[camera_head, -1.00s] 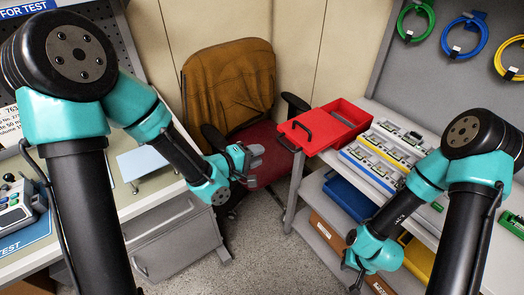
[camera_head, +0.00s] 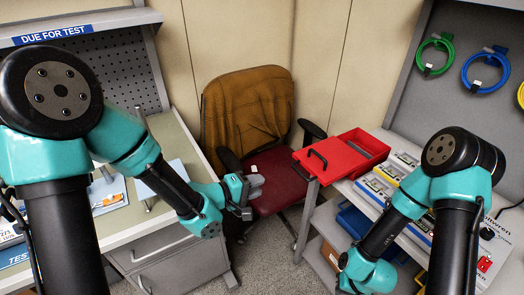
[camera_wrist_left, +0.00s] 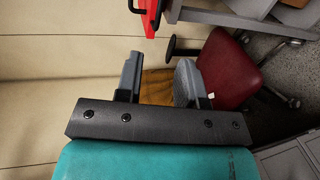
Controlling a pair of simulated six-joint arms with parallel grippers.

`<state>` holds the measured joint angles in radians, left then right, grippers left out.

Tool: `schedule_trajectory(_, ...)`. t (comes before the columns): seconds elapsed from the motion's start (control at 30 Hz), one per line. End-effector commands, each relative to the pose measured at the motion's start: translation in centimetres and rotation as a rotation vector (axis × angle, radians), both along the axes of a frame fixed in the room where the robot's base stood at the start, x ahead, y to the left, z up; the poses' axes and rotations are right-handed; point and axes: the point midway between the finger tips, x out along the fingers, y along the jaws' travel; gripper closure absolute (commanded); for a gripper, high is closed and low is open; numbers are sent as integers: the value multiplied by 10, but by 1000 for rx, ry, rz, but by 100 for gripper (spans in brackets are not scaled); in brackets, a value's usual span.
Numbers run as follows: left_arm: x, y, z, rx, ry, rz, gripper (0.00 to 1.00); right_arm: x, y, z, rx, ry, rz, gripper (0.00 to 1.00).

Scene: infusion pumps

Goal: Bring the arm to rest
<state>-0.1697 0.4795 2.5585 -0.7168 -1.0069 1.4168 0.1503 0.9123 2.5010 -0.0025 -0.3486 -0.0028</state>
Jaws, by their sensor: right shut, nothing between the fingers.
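My left gripper (camera_head: 252,187) hangs in the air in front of the chair, at the end of my left arm. In the left wrist view its two grey fingers (camera_wrist_left: 158,80) stand apart with nothing between them, so it is open and empty. My right gripper (camera_head: 346,286) is low at the bottom edge of the head view, pointing down in front of the cart. It is shut and holds nothing visible; its fingertips are mostly cut off by the frame edge.
A chair with a brown jacket (camera_head: 245,115) and dark red seat (camera_head: 275,190) stands between the benches. A red bin (camera_head: 335,160) sits on the cart at right. A left workbench (camera_head: 130,222) has drawers and a "DUE FOR TEST" shelf (camera_head: 85,27). Cables (camera_head: 485,72) hang at upper right.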

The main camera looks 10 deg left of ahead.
Motion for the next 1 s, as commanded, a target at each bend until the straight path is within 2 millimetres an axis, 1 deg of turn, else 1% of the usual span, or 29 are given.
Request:
schedule_trajectory(0.07, 0, 0, -1, 2, 0, 1, 65, 0, 0, 0, 0, 0, 0, 100)
schedule_trajectory(0.17, 1, 4, -8, 27, 3, 10, 65, 0, 0, 0, 0, 0, 0, 100)
schedule_trajectory(0.27, 4, 14, -29, 92, 9, 29, 65, 0, 0, 0, 0, 0, 0, 100)
schedule_trajectory(0.37, 5, 30, -63, 206, 22, 48, 65, 0, 0, 0, 0, 0, 0, 100)
schedule_trajectory(0.4, 4, 39, -80, 261, 32, 53, 65, 0, 0, 0, 0, 0, 0, 100)
schedule_trajectory(0.47, 0, 52, -106, 351, 51, 55, 65, 0, 0, 0, 0, 0, 0, 100)
schedule_trajectory(0.5, -4, 61, -124, 411, 66, 48, 65, 0, 0, 0, 0, 0, 0, 100)
schedule_trajectory(0.53, -7, 68, -137, 454, 79, 43, 65, 0, 0, 0, 0, 0, 0, 100)
schedule_trajectory(0.6, -18, 83, -167, 554, 112, 18, 65, 0, 0, 0, 0, 0, 0, 100)
schedule_trajectory(0.67, -29, 96, -191, 632, 142, -13, 65, 0, 0, 0, 0, 0, 0, 100)
schedule_trajectory(0.7, -37, 103, -207, 680, 165, -38, 65, 0, 0, 0, 0, 0, 0, 100)
schedule_trajectory(0.77, -52, 114, -229, 747, 199, -84, 65, 0, 0, 0, 0, 0, 0, 100)
schedule_trajectory(0.8, -63, 121, -243, 786, 224, -118, 65, 0, 0, 0, 0, 0, 0, 100)
schedule_trajectory(0.87, -81, 130, -262, 838, 262, -175, 65, 0, 0, 0, 0, 0, 0, 100)
schedule_trajectory(0.9, -93, 135, -274, 868, 286, -216, 65, 0, 0, 0, 0, 0, 0, 100)
schedule_trajectory(1.0, -120, 145, -297, 916, 336, -314, 65, 0, 0, 0, 0, 0, 0, 100)
